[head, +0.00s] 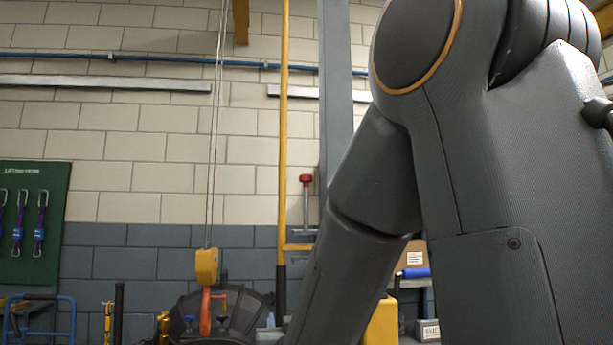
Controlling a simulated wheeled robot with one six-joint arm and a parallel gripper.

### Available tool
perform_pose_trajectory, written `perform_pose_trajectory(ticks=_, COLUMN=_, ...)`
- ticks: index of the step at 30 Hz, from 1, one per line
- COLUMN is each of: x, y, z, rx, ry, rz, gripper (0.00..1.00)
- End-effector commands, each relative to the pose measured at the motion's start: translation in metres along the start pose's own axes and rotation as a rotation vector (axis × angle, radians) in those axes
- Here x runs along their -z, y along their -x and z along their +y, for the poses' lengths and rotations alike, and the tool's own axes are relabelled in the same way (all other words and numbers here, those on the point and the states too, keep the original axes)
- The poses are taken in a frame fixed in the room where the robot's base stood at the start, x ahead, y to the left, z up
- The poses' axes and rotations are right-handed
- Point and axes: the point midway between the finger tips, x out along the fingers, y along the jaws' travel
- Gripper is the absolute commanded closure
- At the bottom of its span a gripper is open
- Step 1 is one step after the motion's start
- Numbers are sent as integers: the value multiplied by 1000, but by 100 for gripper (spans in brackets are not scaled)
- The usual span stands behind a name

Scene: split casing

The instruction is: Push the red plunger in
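A red knob (306,179) tops a thin upright grey rod beside a yellow post, in the middle of the head view. It may be the red plunger, but I cannot be sure. The rod's lower end is hard to make out near a yellow crossbar. A dark ribbed, rounded casing (245,305) shows at the bottom, partly cut off by the frame. My arm crosses the right half and runs down to the bottom edge. My gripper is not visible, so its place relative to the red knob cannot be seen.
A yellow hoist block (206,267) with an orange hook (205,312) hangs on cables in front of the casing. A yellow post (283,130) stands just left of the red knob. A green board (32,222) with slings hangs at left. A blue trolley frame (40,312) stands below.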

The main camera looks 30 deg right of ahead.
Motion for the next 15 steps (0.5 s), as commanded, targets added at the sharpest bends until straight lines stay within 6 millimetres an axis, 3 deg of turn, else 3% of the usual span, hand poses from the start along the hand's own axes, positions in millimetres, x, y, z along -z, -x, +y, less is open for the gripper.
perform_pose_trajectory(ticks=1, x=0, y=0, z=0, rx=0, ry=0, rz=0, gripper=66)
perform_pose_trajectory(ticks=4, x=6, y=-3, z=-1, rx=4, ry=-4, rz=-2, gripper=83)
perform_pose_trajectory(ticks=7, x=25, y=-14, z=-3, rx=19, ry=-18, rz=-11, gripper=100)
perform_pose_trajectory(ticks=8, x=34, y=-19, z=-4, rx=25, ry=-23, rz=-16, gripper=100)
perform_pose_trajectory(ticks=11, x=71, y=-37, z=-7, rx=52, ry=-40, rz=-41, gripper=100)
perform_pose_trajectory(ticks=15, x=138, y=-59, z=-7, rx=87, ry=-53, rz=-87, gripper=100)
